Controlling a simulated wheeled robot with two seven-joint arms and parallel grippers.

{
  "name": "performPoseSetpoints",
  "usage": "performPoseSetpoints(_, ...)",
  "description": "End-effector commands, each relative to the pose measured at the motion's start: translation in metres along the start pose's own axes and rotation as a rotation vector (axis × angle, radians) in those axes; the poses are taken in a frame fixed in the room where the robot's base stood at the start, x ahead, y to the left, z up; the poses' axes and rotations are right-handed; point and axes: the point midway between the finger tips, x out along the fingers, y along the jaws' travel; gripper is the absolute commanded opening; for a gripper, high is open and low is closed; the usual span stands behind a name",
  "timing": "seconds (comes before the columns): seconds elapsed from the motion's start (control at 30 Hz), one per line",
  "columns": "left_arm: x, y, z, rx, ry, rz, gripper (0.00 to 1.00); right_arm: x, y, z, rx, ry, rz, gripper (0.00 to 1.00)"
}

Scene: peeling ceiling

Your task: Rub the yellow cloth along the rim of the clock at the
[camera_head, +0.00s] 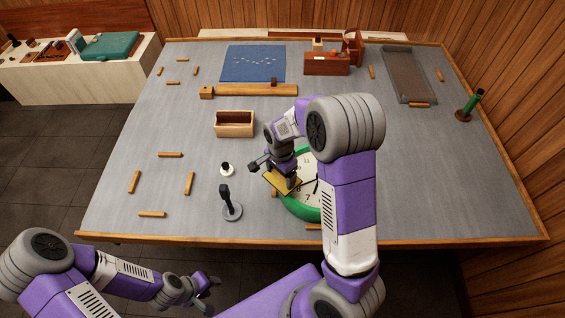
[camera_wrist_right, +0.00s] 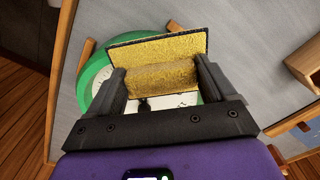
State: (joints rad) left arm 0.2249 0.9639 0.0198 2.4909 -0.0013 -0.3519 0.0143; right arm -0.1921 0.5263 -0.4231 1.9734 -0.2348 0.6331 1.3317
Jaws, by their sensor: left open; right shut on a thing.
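The clock (camera_head: 300,208) lies face up on the grey table, with a green rim and a white face with black numerals. My right arm covers much of its right side. My right gripper (camera_head: 284,178) is shut on the yellow cloth (camera_head: 279,184), over the upper left part of the clock. In the right wrist view the yellow cloth (camera_wrist_right: 158,66) sits between both fingers, with the green rim (camera_wrist_right: 97,72) behind it. I cannot tell whether the cloth touches the rim. My left gripper (camera_head: 205,288) is open and empty, in front of the table's near edge.
A dark-handled stand (camera_head: 230,208) and a small white-based piece (camera_head: 227,170) stand left of the clock. An open wooden box (camera_head: 234,124) is behind them. Several wooden sticks (camera_head: 170,154) lie around the table. A blue mat (camera_head: 252,63) and a red-brown box (camera_head: 326,64) are at the back.

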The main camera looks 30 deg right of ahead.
Motion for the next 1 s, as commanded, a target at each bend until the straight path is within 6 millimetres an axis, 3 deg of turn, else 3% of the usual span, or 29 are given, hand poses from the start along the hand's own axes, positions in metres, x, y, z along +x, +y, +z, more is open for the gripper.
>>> performPoseSetpoints(0.03,-0.010,0.004,0.000,0.000,0.000,0.000,0.43,-0.012,-0.001,0.000,-0.001,0.000,-0.001,0.01)
performPoseSetpoints(0.3,-0.034,0.013,0.001,0.000,0.000,0.000,0.43,-0.043,-0.002,0.001,-0.004,0.001,-0.002,0.01)
performPoseSetpoints(1.0,-0.033,0.013,0.002,0.000,0.000,0.000,0.43,-0.043,-0.002,0.004,-0.044,0.000,-0.002,0.01)
